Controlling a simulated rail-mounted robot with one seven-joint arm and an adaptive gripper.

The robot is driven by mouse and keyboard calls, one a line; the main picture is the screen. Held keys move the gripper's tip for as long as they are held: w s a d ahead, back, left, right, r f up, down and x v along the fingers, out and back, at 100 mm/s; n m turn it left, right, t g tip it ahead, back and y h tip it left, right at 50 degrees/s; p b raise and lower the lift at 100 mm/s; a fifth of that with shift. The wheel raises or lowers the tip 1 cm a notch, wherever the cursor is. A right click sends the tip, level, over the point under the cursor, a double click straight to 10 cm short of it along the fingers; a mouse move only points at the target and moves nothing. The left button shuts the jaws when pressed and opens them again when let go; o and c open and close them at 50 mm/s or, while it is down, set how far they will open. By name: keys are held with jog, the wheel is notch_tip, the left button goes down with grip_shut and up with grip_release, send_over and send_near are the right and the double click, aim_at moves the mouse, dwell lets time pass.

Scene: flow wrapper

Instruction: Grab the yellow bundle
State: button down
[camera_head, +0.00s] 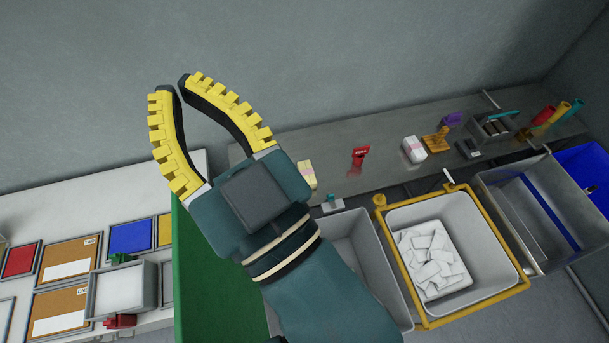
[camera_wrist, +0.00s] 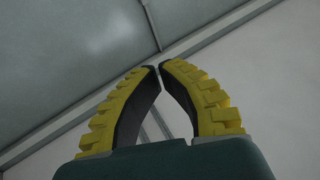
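A pale yellow bundle (camera_head: 307,174) with a pinkish band lies on the grey shelf (camera_head: 262,146) in the head view, partly behind my gripper's body. My gripper (camera_head: 176,84) is raised to the left of the bundle, with its yellow-ribbed fingers pointing up and away from it. The fingers bow inward and their tips almost meet, with nothing between them. In the wrist view, the fingertips (camera_wrist: 158,67) also come together, against a bare wall and ceiling. The bundle is not in the wrist view.
On the shelf stand a red item (camera_head: 360,155), a white bundle (camera_head: 414,149) and a grey rack (camera_head: 494,125). Below are a yellow-rimmed bin (camera_head: 497,309) of white packets and other grey bins. A white table (camera_head: 90,187) with coloured trays is left, beside a green panel (camera_head: 198,270).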

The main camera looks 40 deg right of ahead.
dwell(0.4)
jog(key=shift+c, duration=0.4)
grip_release()
